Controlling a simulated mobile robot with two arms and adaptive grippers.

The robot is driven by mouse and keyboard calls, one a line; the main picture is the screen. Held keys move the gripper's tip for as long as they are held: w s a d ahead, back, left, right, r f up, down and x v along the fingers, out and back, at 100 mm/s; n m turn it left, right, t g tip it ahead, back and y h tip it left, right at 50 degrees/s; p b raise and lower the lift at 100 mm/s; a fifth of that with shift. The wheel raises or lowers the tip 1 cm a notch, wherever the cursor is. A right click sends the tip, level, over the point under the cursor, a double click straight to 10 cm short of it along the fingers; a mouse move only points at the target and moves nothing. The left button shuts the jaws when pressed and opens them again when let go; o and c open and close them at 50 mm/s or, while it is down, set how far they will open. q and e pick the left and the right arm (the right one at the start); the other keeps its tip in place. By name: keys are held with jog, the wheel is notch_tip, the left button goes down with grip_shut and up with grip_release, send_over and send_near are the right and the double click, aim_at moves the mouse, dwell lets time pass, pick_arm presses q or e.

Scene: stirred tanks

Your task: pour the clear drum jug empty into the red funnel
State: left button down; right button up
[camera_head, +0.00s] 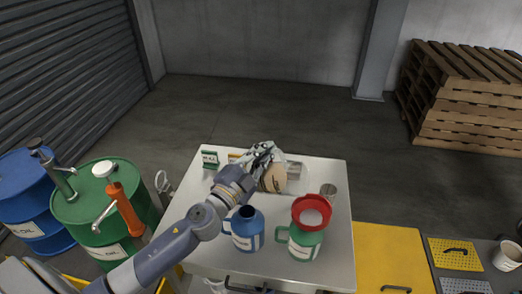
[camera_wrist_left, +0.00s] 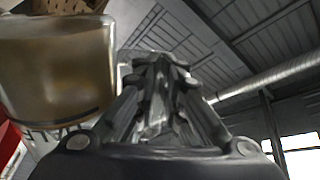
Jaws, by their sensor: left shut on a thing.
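The clear drum jug (camera_head: 272,179) shows as a tan, amber-filled shape beside my left gripper, partly hidden by it. In the left wrist view the jug (camera_wrist_left: 55,70) fills the upper left, with brownish liquid behind its clear wall. My left gripper (camera_head: 264,153) is above the back middle of the table; its fingers (camera_wrist_left: 163,85) are shut on a clear part of the jug, seemingly the handle. The jug's tilt is hard to tell. The red funnel (camera_head: 311,203) sits on top of the green jug (camera_head: 305,244), in front and to the right of my gripper. My right gripper is not in view.
A blue jug (camera_head: 246,238) stands left of the green jug. Blue and green drums with pumps (camera_head: 122,208) stand left of the white table (camera_head: 338,260).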

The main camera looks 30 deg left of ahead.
pick_arm(q)
jog(key=shift+s+d+r+m+h+p, duration=0.2)
jog(key=shift+d+r+m+h+p, duration=0.05)
jog(key=shift+d+r+m+p, duration=0.5)
jog(key=shift+s+d+r+m+h+p, duration=0.15)
jog(key=shift+d+r+m+h+p, duration=0.05)
jog(key=shift+d+r+m+p, duration=0.55)
jog(key=shift+s+d+r+m+h+p, duration=0.25)
jog(key=shift+d+r+m+p, duration=0.25)
jog(key=shift+d+r+m, duration=0.35)
jog(key=shift+s+d+r+m+h+p, duration=0.15)
jog(key=shift+d+r+m+p, duration=0.5)
jog(key=shift+m, duration=0.3)
jog(key=shift+s+d+r+m+h+p, duration=0.15)
jog(key=shift+d+r+m+p, duration=0.35)
jog(key=shift+d+m+p, duration=0.35)
jog(key=shift+s+d+r+m+h+p, duration=0.25)
jog(key=shift+d+r+m+p, duration=0.2)
jog(key=shift+d+m+p, duration=0.35)
jog(key=shift+s+d+r+m+h+p, duration=0.2)
jog(key=shift+d+r+m+p, duration=0.25)
jog(key=shift+d+m+p, duration=0.3)
dwell(0.6)
